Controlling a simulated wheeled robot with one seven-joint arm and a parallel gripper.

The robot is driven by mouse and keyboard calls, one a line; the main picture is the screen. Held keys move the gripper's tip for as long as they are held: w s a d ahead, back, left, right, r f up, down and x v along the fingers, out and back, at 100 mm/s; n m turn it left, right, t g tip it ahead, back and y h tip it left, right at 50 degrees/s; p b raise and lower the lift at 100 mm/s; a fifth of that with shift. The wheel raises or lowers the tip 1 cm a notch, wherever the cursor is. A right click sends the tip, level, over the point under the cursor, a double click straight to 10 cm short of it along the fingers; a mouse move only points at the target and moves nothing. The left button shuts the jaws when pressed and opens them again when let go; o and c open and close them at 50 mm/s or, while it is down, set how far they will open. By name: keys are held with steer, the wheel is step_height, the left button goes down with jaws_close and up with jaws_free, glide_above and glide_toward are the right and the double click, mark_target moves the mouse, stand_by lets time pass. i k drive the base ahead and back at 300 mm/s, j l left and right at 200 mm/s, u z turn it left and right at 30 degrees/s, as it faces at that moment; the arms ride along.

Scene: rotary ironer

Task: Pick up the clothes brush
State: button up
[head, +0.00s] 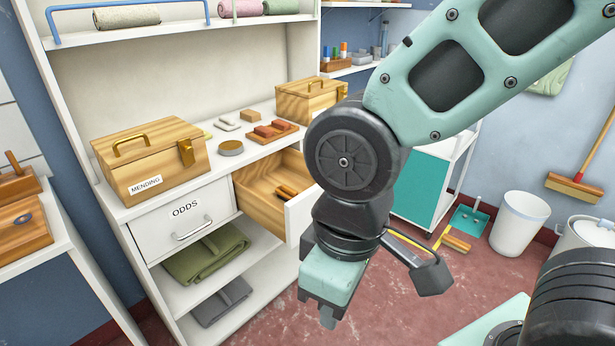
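A drawer (262,208) stands pulled open in the white cabinet, right of the shut drawer labelled ODDS. A small brown wooden item with dark parts (287,191) lies inside it. It may be the clothes brush, but it is too small and partly hidden to be sure. My gripper (328,316) points down in front of the cabinet, below and right of the open drawer and apart from it. Its fingers are mostly hidden behind its housing, so its opening does not show. My arm hides the right end of the drawer.
The countertop holds a wooden MENDING box (150,165), a round tin (231,148), reddish blocks on a board (272,131) and another wooden box (306,98). Folded green cloth (205,252) lies on a lower shelf. A white bin (519,224) and dustpan (468,219) stand right.

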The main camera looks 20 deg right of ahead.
mark_target(286, 193)
steer(key=z, duration=0.35)
steer(key=u, duration=1.9)
steer(key=z, duration=1.7)
steer(key=i+j+z, duration=0.15)
steer(key=i+j, duration=0.45)
steer(key=j, duration=0.1)
